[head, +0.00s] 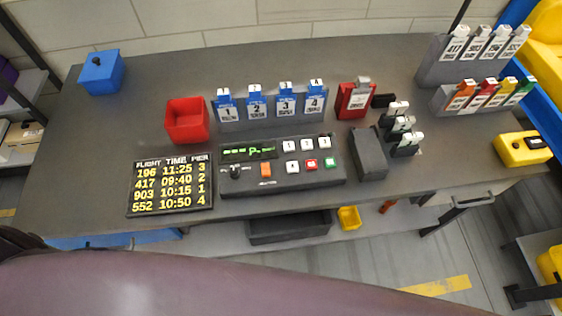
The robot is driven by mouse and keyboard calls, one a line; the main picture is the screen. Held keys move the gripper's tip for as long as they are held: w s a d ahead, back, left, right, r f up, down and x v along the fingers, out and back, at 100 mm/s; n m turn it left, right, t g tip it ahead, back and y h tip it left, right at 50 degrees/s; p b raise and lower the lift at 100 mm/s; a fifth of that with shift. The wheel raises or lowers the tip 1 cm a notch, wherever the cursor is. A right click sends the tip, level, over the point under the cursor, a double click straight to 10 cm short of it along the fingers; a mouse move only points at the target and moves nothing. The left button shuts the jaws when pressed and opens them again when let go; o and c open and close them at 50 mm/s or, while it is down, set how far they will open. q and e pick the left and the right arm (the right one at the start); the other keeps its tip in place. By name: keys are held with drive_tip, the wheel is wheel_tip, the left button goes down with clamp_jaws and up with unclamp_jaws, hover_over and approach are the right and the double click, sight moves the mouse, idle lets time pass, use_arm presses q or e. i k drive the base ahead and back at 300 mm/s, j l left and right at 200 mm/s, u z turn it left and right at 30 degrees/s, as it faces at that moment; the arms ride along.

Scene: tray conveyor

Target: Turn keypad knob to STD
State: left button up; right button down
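The keypad (322,181) is a dark console near the front middle of the grey desk. Its small black knob (235,172) is on the left part of the panel, below a display (249,150) with green characters. The labels around the knob are too small to read, so I cannot tell its setting. An orange key, several white keys, a red key and a green key are to the right of the knob. Neither of my grippers shows in the head view, and nothing touches the knob.
A flight board (170,185) lies left of the keypad. A red open bin (187,120), a blue box (101,72), a rack of blue numbered tags (270,107), a red tagged holder (354,98) and a dark block (368,153) surround it.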

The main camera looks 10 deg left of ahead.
sight(234, 173)
drive_tip(key=u, duration=0.8)
